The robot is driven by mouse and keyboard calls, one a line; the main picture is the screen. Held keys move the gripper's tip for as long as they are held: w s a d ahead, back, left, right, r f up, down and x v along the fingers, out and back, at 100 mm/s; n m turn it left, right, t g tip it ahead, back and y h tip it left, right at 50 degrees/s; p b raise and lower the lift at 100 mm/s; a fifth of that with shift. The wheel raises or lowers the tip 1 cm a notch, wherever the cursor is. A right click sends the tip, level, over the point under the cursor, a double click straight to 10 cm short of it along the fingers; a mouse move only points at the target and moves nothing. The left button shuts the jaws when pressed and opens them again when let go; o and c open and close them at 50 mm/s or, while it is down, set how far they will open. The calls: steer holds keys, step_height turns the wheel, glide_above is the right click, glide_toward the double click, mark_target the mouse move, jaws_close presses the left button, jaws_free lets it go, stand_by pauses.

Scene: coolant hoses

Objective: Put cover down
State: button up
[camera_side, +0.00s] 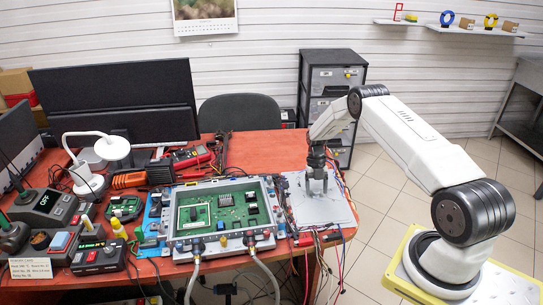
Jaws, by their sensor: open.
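A flat grey cover (336,206) lies on the right end of the red-brown table, to the right of the open metal case. My gripper (316,190) is over the cover's upper middle, pointing down, with its fingers apart. The fingertips are at or just above the cover; I cannot tell whether they touch it. The metal case (178,243) holds green circuit boards (226,209), and its top is open. Two coolant hoses (264,275) run from the case's front edge down over the table's front.
Loose coloured wires (340,185) surround the cover on the right. A multimeter (190,157), a white lamp (88,182), control boxes (45,207) and two monitors (118,90) crowd the left and back. The table (262,150) has a bare patch behind the case.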

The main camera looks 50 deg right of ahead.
steer(key=shift+r, duration=0.1)
steer(key=v, duration=1.2)
stand_by(0.4)
steer(key=s+a+r+m+t+h, duration=0.1)
steer(key=a+r+m, duration=0.4)
steer(key=a+m, duration=0.3)
steer(key=a+r+m+t+h, duration=0.1)
steer(key=a+r+m+h, duration=0.1)
steer(key=a+r+m, duration=0.5)
steer(key=s+a+m+t, duration=0.3)
steer(key=s+a+m, duration=0.9)
steer(key=s+a, duration=0.3)
steer(key=shift+s+a+r+t, duration=0.25)
steer(key=shift+a+r+t, duration=0.15)
